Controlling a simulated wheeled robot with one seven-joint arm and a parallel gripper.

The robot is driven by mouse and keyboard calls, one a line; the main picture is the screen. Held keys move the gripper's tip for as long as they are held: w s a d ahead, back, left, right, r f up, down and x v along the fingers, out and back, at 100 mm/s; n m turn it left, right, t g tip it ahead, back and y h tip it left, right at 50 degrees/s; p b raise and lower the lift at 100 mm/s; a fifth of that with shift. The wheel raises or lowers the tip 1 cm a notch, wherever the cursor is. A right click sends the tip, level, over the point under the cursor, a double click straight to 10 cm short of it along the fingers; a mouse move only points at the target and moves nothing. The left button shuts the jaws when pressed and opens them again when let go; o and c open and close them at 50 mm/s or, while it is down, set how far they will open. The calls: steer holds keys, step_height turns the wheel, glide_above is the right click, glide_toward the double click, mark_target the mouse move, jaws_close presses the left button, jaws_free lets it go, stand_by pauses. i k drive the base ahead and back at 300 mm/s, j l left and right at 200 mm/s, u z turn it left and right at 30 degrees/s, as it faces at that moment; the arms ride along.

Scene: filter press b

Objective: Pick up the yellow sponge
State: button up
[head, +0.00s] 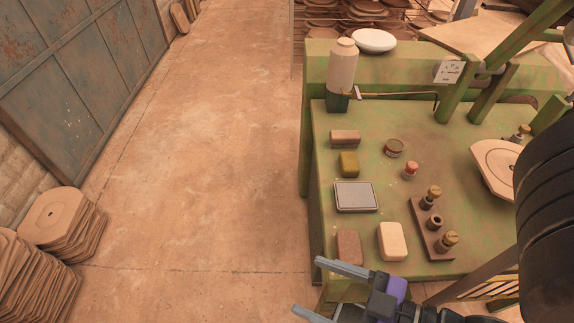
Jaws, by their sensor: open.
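The yellow sponge (349,163) appears as a small mustard-yellow block on the green bench top, near its left edge. It lies just behind a grey rectangular tray or pad and in front of a brown block. My gripper (307,286) is at the bottom of the head view, with its two grey fingers spread apart and nothing between them. It is in front of the bench's near left corner, well apart from the sponge. The sponge is in plain view.
The green bench (322,215) also bears a grey tray (356,196), a cream block (392,242), a reddish-brown block (349,247), a tin (394,148), a red-capped jar (410,170) and a rack (432,232). A bottle (342,66) stands behind.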

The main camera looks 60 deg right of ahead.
mark_target(349, 163)
steer(key=z, duration=1.35)
